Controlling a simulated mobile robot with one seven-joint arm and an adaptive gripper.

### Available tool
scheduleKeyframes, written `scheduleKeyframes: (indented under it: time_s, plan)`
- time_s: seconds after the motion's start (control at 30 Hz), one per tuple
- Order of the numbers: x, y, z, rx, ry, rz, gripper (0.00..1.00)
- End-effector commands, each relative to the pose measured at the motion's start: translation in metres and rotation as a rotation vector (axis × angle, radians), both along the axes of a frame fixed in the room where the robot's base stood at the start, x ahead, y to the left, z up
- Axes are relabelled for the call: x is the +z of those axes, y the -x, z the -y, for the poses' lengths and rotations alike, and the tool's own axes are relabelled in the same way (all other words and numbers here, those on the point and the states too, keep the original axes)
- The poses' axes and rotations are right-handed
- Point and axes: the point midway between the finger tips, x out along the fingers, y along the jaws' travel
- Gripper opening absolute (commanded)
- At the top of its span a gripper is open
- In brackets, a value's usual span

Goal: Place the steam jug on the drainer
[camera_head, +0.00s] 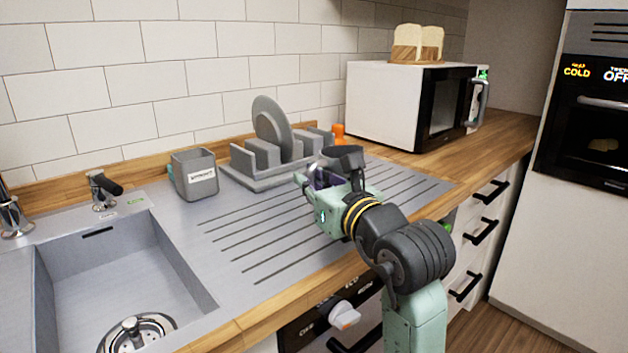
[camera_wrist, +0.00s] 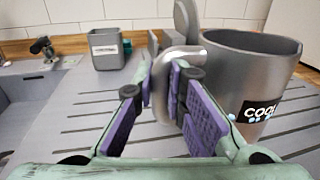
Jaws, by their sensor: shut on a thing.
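The steam jug (camera_wrist: 248,75) is a grey metal cup with a black "COOL" label, upright at the right of the wrist view. My gripper (camera_wrist: 164,92) is shut on its handle (camera_wrist: 187,60), which sits between the purple finger pads. In the head view my gripper (camera_head: 318,180) is over the right part of the grooved drainer (camera_head: 270,232). The jug's dark rim (camera_head: 345,152) shows just behind it there, and the rest is mostly hidden. I cannot tell whether the jug's base touches the drainer.
A dish rack (camera_head: 270,175) with a grey plate stands behind the drainer. A grey utensil holder (camera_head: 195,175) is to its left, beside the sink (camera_head: 120,270). A microwave (camera_head: 385,105) with a toaster-like bread holder (camera_head: 415,52) stands back right. The drainer's front left is clear.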

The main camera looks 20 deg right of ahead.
Motion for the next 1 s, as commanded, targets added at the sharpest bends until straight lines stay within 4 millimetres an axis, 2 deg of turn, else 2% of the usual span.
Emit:
scheduleKeyframes:
  time_s: [0.03,0.2,0.37,0.47,0.73,1.0]
  plan:
    - [0.001,-0.013,0.005,0.002,-0.005,-0.002,0.00]
    - [-0.003,-0.053,0.020,0.003,-0.003,-0.002,0.00]
    - [-0.006,-0.074,0.029,0.001,-0.001,0.001,0.00]
    - [-0.008,-0.078,0.030,0.000,0.001,0.001,0.00]
    - [-0.040,-0.078,0.031,0.000,-0.001,0.000,0.00]
    - [-0.042,-0.078,0.030,0.000,0.001,0.002,0.00]
